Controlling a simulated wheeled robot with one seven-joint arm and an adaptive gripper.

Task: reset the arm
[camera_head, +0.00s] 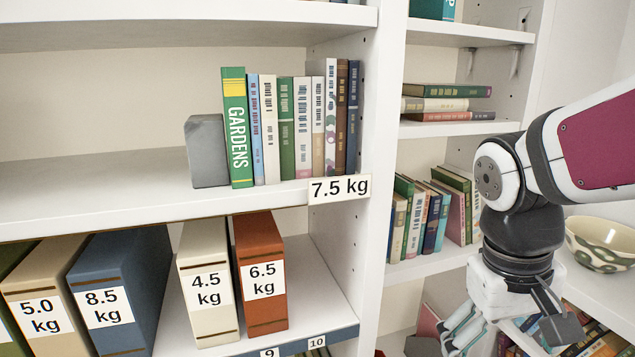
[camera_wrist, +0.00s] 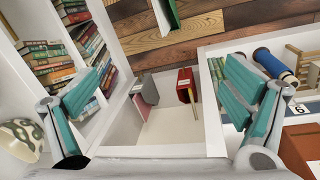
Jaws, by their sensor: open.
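My gripper (camera_head: 506,338) hangs low at the right of the head view, in front of the right bookcase, pointing down. In the wrist view its two teal-padded fingers (camera_wrist: 167,92) stand wide apart with nothing between them. My arm comes in from the right edge, bent at the elbow, with a dark wrist joint above the gripper. The lower tip of the gripper is partly cut off by the frame edge.
A white shelf (camera_head: 110,196) holds a row of books, a grey bookend (camera_head: 207,151) and a green GARDENS book (camera_head: 237,128). Weight-labelled binders (camera_head: 261,272) stand below. A patterned bowl (camera_head: 600,244) sits right of my wrist. Wooden planks (camera_wrist: 190,40) show in the wrist view.

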